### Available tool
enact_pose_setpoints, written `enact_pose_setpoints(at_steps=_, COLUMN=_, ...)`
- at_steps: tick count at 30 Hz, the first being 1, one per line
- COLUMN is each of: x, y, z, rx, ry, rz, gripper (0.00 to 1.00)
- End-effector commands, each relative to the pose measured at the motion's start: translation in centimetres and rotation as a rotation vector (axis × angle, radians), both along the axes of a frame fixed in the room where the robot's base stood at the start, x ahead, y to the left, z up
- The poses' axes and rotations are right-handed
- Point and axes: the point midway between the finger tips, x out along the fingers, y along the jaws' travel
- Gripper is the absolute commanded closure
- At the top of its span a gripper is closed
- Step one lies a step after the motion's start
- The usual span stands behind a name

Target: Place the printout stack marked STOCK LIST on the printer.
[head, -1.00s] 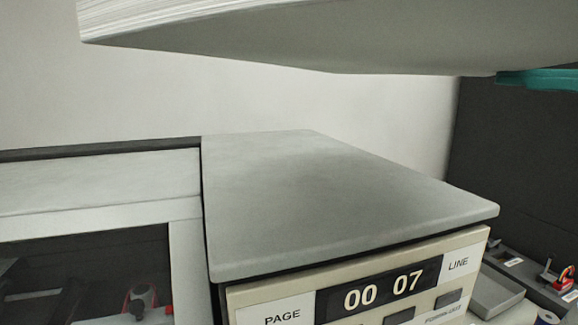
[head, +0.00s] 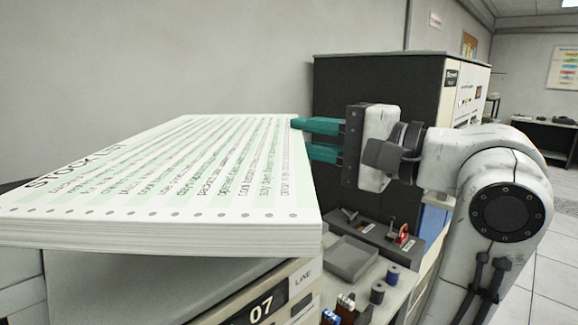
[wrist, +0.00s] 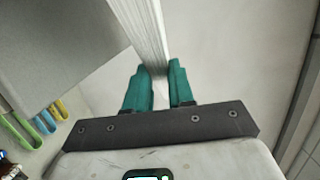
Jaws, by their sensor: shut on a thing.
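The printout stack (head: 190,190) is a thick pile of white and green striped paper with STOCK LIST on its top sheet. It lies level over the printer's flat grey top (head: 130,283). I cannot tell whether it touches that top. The printer's front shows a 07 display (head: 261,308). My gripper (head: 318,139) is shut on the stack's right edge with its teal fingers. In the wrist view, the stack's white edge (wrist: 145,30) runs between the fingers (wrist: 160,82). Most of the printer top is hidden under the stack.
A dark cabinet (head: 375,88) stands behind my gripper. A plain wall is behind the stack.

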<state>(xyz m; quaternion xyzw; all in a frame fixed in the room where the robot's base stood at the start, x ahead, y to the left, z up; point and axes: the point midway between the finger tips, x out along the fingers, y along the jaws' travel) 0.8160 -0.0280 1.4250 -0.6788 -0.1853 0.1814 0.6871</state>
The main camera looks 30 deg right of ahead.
Motion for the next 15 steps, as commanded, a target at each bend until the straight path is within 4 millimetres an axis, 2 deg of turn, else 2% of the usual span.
enact_pose_setpoints(at_steps=3, x=2.3, y=0.0, z=-1.6, rx=0.004, ry=0.002, rz=0.002, gripper=1.0)
enact_pose_setpoints(at_steps=7, x=4.1, y=-0.1, z=-3.6, rx=0.004, ry=0.0, rz=0.001, gripper=1.0)
enact_pose_setpoints(at_steps=15, x=5.8, y=-0.2, z=-5.6, rx=0.002, ry=-0.006, rz=0.001, gripper=1.0)
